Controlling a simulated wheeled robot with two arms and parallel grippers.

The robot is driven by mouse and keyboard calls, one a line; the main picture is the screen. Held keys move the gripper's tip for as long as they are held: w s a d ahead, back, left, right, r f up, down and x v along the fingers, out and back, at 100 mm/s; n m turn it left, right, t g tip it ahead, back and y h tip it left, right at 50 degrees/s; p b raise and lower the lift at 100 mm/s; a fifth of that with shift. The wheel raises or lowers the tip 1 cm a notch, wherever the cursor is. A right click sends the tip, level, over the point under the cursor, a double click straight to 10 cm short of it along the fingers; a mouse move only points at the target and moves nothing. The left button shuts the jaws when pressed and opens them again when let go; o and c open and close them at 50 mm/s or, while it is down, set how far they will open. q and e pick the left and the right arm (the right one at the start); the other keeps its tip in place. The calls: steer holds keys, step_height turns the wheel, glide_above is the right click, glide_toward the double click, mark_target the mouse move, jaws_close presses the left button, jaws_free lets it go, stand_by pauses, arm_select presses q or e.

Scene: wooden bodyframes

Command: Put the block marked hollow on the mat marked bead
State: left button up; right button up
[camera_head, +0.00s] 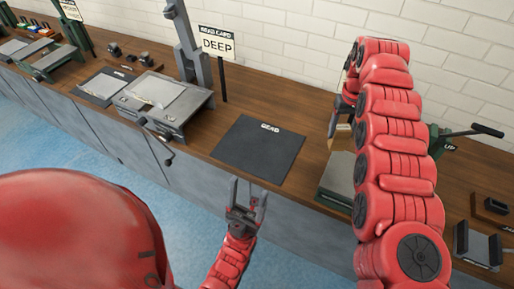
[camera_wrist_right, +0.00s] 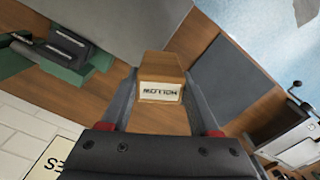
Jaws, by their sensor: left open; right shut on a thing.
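The wooden block marked hollow (camera_wrist_right: 162,68) is between the fingers of my right gripper (camera_wrist_right: 163,88), which is shut on it. Its label reads upside down in the right wrist view. In the head view the right gripper (camera_head: 335,122) is right of the mat, with the block mostly hidden by the gripper and arm. The dark mat marked bead (camera_head: 258,155) lies bare on the wooden bench; it also shows in the wrist view (camera_wrist_right: 232,70), beside the block and apart from it. My left gripper (camera_head: 246,200) is open and empty, in front of the bench near the mat's front edge.
A grey metal device with a crank (camera_head: 165,105) stands left of the mat. A sign reading deep (camera_head: 217,45) stands behind. A grey and green device (camera_head: 340,175) is right of the mat, partly behind my right arm. A tiled wall (camera_head: 290,50) closes the back.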

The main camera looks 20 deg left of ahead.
steer(key=shift+a+f+n, duration=0.15)
steer(key=shift+a+n, duration=0.15)
steer(key=shift+a, duration=0.1)
steer(key=shift+s+a+f+n, duration=0.3)
steer(key=shift+s+a+n, duration=0.1)
steer(key=shift+a, duration=0.35)
steer(key=s+a+f+n+p, duration=0.1)
steer(key=s+a+f+n, duration=0.2)
steer(key=a, duration=0.4)
steer(key=shift+a+f+n, duration=0.2)
steer(key=shift+f+n, duration=0.2)
steer(key=shift+n, duration=0.3)
steer(key=shift+a, duration=0.1)
